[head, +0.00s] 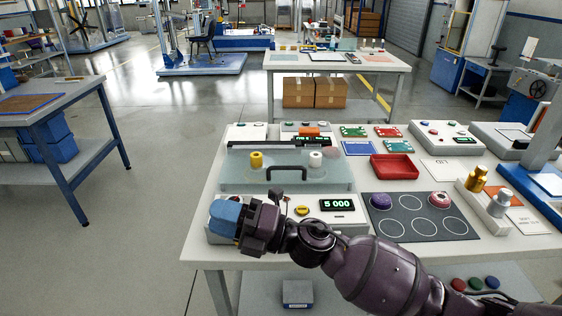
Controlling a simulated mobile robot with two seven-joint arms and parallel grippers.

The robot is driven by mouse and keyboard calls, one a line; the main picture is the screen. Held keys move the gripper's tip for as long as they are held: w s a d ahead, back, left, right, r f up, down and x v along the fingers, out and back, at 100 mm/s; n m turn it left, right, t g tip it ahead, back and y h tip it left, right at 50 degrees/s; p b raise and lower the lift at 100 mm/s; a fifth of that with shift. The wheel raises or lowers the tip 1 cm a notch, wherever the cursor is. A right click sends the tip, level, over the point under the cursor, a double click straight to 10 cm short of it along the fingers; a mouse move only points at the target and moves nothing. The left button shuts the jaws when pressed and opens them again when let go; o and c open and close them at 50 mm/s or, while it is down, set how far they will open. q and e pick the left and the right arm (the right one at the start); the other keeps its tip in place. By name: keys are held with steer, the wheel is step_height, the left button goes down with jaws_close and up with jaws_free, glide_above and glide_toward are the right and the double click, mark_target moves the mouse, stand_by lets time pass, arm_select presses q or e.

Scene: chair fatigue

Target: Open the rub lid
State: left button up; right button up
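The rub lid (240,178) is a clear, greenish panel with a black handle (288,171) on its front part. It lies over a white tester on the table and looks closed. A yellow cylinder (256,159) and a white cylinder (315,158) show at or through it. My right gripper (224,217) reaches in from the lower right, its blue-tipped end pointing left, in front of the lid's left front corner and apart from the handle. Its finger gap cannot be made out. My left gripper is not in view.
A display (337,204) and a yellow button (301,210) sit in front of the lid. A dark mat (425,232) with circles, a red tray (394,166) and brass and steel weights stand to the right. Open floor lies left of the table.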

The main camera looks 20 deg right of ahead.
steer(key=a+n+g, duration=0.2)
steer(key=n+g, duration=0.4)
steer(key=n, duration=0.1)
steer(key=n+h, duration=1)
steer(key=h, duration=1)
glide_toward(288, 167)
steer(key=b+x, duration=0.2)
steer(key=x, duration=0.5)
steer(key=shift+w+d+f, duration=0.1)
steer(key=shift+w, duration=0.1)
steer(key=shift+f, duration=0.5)
steer(key=shift+w, duration=0.1)
